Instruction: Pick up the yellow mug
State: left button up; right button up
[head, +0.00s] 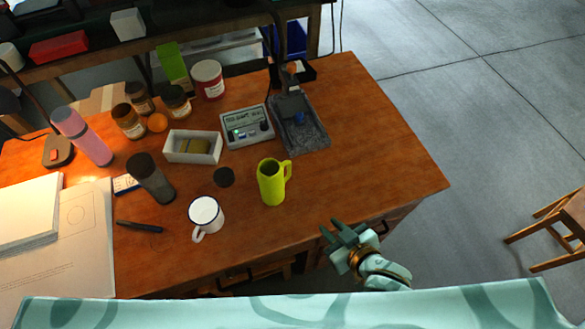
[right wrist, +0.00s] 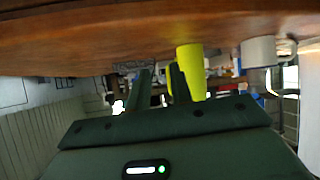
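The yellow mug (head: 271,184), tall and yellow-green, stands upright near the front edge of the wooden table (head: 385,165), its handle towards the right. It also shows in the right wrist view (right wrist: 190,58), partly behind one finger. My right gripper (head: 341,230) is at the table's front edge, right of and nearer than the mug, apart from it. In the right wrist view the gripper (right wrist: 161,74) shows two dark green fingers with an empty gap between them. My left gripper is not in view.
A white enamel mug (head: 206,214) stands left of the yellow mug, with a dark round disc (head: 224,177) behind. A grey tray (head: 306,135) and a meter box (head: 246,127) stand farther back. The table's right side is clear. A wooden stool (head: 555,228) stands on the floor.

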jog(key=t+y, duration=0.1)
jog(key=t, duration=0.1)
send_near(290, 169)
jog(key=shift+m, duration=0.4)
jog(key=b+x, duration=0.2)
jog(key=x, duration=0.2)
jog(key=b+x, duration=0.3)
jog(key=x, duration=0.1)
jog(key=shift+w+a+f, duration=0.1)
jog(key=shift+w+f, duration=0.2)
jog(key=shift+f, duration=0.05)
jog(key=shift+w+a, duration=0.15)
jog(key=shift+w, duration=0.05)
jog(key=shift+r, duration=0.15)
grip_shut()
